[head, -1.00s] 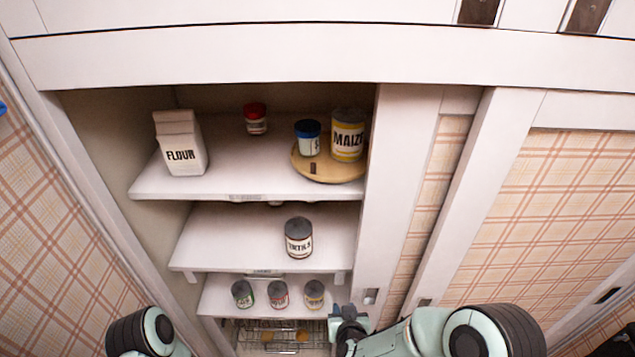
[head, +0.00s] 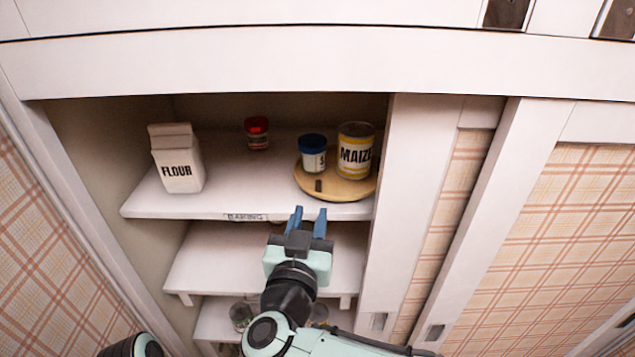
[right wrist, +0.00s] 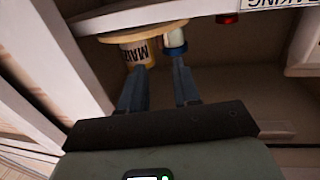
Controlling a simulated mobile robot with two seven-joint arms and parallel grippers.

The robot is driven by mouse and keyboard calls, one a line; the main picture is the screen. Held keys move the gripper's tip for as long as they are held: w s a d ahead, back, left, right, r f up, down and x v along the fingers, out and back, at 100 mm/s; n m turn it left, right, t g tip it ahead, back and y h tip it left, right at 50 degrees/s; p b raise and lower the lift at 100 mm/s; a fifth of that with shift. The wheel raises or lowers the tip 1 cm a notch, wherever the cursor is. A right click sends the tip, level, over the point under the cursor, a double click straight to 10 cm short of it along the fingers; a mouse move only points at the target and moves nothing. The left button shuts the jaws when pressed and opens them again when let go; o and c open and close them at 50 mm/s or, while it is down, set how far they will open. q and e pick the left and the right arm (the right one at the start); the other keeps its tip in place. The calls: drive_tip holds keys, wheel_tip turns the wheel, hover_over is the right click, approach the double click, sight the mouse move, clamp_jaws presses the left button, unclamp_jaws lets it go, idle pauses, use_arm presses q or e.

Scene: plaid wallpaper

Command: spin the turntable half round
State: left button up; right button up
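The turntable (head: 340,189) is a round wooden disc at the right end of the top shelf, with a dark mark on its front rim. A blue-lidded jar (head: 313,158) and a yellow MAIZE can (head: 356,152) stand on it. The turntable also shows, upside down, in the right wrist view (right wrist: 125,32). My right gripper (head: 310,210) is open and empty, its two blue fingers in front of the top shelf edge, below and left of the turntable, apparently apart from it. My left gripper is not in view; only part of my left arm shows at the bottom left.
A FLOUR carton (head: 177,160) stands at the left of the top shelf (head: 235,180), and a red-lidded jar (head: 257,134) at the back. The shelf edge carries a BAKING label (head: 245,217). A white door frame (head: 420,200) bounds the cupboard on the right. My arm hides much of the lower shelves.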

sight(318, 186)
drive_tip(key=w, duration=0.3)
drive_tip(key=w+d, duration=0.1)
drive_tip(key=w, duration=0.3)
drive_tip(key=w+p, duration=0.1)
drive_tip(key=w, duration=0.2)
drive_tip(key=shift+w+d, duration=0.2)
drive_tip(key=shift+d, duration=0.1)
